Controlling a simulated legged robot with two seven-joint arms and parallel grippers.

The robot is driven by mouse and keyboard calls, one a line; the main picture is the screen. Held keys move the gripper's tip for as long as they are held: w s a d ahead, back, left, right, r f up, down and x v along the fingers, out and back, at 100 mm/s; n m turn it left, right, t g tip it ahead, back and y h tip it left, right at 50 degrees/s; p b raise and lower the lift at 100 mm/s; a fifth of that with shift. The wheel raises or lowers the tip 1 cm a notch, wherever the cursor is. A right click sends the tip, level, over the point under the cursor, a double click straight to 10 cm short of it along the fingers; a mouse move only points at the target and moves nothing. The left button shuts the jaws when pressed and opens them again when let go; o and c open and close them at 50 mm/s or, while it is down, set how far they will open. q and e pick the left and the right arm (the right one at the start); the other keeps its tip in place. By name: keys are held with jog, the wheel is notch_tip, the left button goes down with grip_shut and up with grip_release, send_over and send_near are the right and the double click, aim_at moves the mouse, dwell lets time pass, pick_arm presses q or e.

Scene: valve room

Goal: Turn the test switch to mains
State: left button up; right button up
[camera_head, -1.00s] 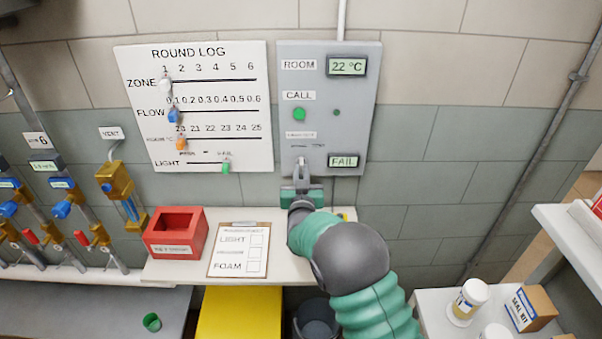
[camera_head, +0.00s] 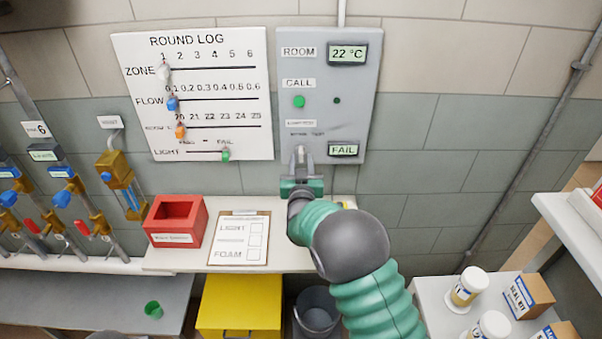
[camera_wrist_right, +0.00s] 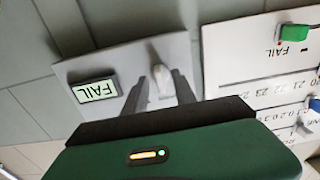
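The grey control panel (camera_head: 365,90) hangs on the wall, with a display reading FAIL (camera_head: 344,150) near its bottom right. The test switch, a pale lever (camera_wrist_right: 161,80), sits at the panel's lower edge beside that display. My right gripper (camera_head: 302,158) reaches up to the switch from below and hides much of it. In the right wrist view, the dark fingers (camera_wrist_right: 160,90) stand on either side of the lever. Whether they press on it I cannot tell. The small lettering above the switch is too blurred to read surely. My left gripper is not in view.
A round log board (camera_head: 205,150) with coloured sliders hangs left of the panel. Below, a shelf (camera_head: 215,265) holds a red box (camera_head: 176,222) and a clipboard (camera_head: 240,240). Valve pipes stand at left; a table (camera_head: 428,300) with jars and boxes stands at lower right.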

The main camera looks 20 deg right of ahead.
jog(key=b+v, duration=0.1)
jog(key=v, duration=1.5)
jog(key=shift+s, duration=0.15)
jog(key=shift+a, duration=0.1)
jog(key=s+d+f+n+g+y+p, duration=0.1)
jog(key=s+f+g, duration=0.2)
jog(key=s+g, duration=0.2)
jog(key=s+d+f+n+g+y+p, duration=0.1)
jog(key=s+g, duration=0.4)
jog(key=s, duration=0.5)
jog(key=s+f+n+g+y+p, duration=0.1)
jog(key=s+f+g+y+p, duration=0.1)
jog(key=s+f, duration=0.4)
jog(key=s+g+y, duration=0.1)
jog(key=s+g, duration=0.1)
jog(key=shift+s+d+g, duration=0.3)
jog(key=shift+d+g, duration=0.1)
